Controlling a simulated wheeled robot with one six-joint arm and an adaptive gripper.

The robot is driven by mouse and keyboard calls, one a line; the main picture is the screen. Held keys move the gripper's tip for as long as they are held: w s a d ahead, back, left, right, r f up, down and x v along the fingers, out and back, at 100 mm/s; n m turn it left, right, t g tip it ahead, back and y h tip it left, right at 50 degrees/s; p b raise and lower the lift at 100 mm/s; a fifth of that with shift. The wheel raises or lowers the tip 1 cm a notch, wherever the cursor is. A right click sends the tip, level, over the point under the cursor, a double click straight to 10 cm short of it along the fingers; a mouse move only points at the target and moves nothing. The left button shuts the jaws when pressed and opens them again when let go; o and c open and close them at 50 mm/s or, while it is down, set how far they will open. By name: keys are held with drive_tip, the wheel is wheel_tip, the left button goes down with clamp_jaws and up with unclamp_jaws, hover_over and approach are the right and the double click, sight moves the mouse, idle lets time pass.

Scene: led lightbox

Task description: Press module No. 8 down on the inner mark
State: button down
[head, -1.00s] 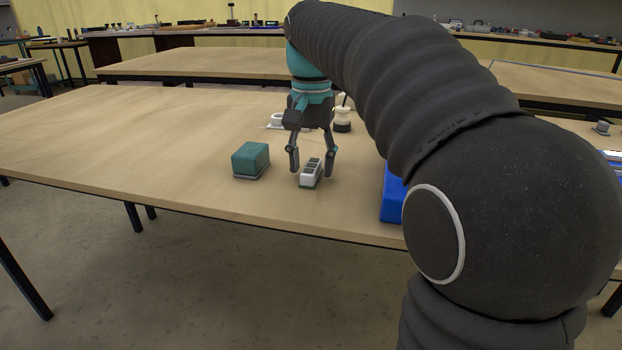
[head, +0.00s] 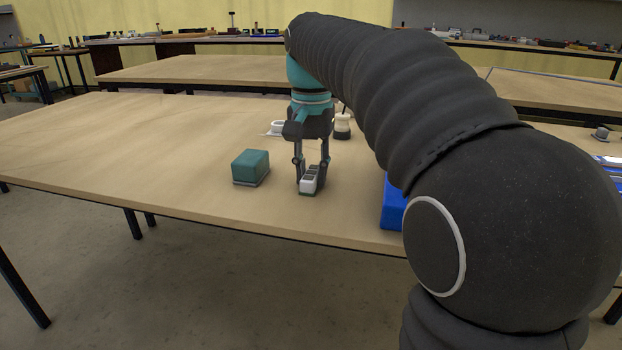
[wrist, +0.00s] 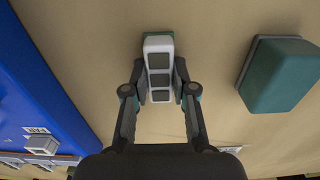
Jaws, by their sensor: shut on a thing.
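A small white module with dark square panels on top and a green base (head: 308,185) stands on the wooden table; no number on it can be read. It also shows in the wrist view (wrist: 158,50). My gripper (head: 313,180) is shut on this module from above, with one finger along each long side. I cannot make out an inner mark. A blue case (head: 393,205) stands to the right, partly hidden by my arm. In the wrist view, the blue surface (wrist: 40,95) bears small white modules.
A teal block on a grey base (head: 250,167) stands left of the module. A cream and dark jar (head: 342,127) and a small white cup-like item (head: 277,128) stand behind. The table is clear at left and in front.

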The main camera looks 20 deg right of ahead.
sight(311, 171)
drive_tip(key=shift+r+p, duration=1.05)
drive_tip(key=c, duration=1.6)
unclamp_jaws()
clamp_jaws()
drive_tip(key=shift+r+p, duration=0.75)
drive_tip(key=shift+r, duration=1.2)
drive_tip(key=shift+s, duration=0.1)
